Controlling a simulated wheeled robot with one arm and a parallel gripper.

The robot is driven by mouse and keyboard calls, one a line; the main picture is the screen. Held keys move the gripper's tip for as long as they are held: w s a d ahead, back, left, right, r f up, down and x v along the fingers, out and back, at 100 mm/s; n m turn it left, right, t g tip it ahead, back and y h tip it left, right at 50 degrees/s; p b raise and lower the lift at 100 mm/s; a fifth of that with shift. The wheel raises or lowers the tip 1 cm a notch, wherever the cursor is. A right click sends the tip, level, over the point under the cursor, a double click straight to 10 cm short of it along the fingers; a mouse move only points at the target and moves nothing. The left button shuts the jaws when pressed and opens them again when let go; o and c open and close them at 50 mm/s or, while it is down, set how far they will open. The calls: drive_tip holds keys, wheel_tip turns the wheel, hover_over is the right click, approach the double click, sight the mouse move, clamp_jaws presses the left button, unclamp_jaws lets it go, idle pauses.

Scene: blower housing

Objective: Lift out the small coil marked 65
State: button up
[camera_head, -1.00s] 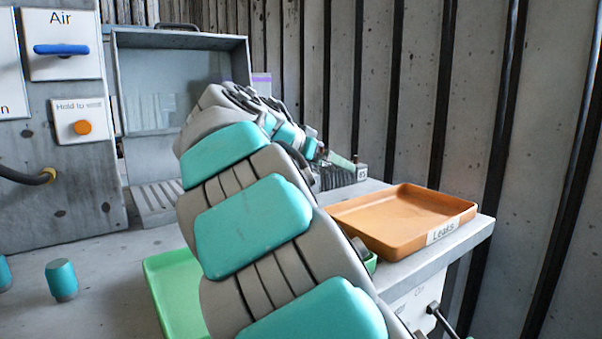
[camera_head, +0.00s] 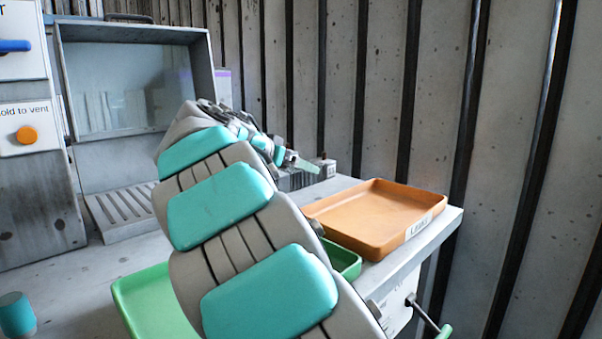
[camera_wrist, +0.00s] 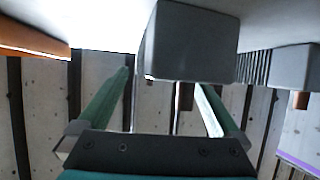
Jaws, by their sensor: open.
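A small grey block (camera_head: 327,167) stands on the bench beside the orange tray in the head view. A dark mark on its front is too small to read surely. In the wrist view, which looks upside down, a plain grey block (camera_wrist: 190,45) overlaps the gap between my fingers and hides the right finger's tip. No number shows on it there. My gripper (camera_wrist: 160,85) is open, with two green fingers. In the head view its green fingertip (camera_head: 306,166) reaches close to the marked block; contact cannot be told.
A dark ridged block (camera_head: 292,181) stands close by; a ridged block also shows in the wrist view (camera_wrist: 255,68). The orange tray (camera_head: 437,208) lies near the bench's right edge. A green tray (camera_head: 150,295) lies under my arm. A clear-fronted cabinet (camera_head: 125,90) stands behind.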

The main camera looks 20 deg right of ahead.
drive_tip(key=shift+x, duration=0.85)
clamp_jaws()
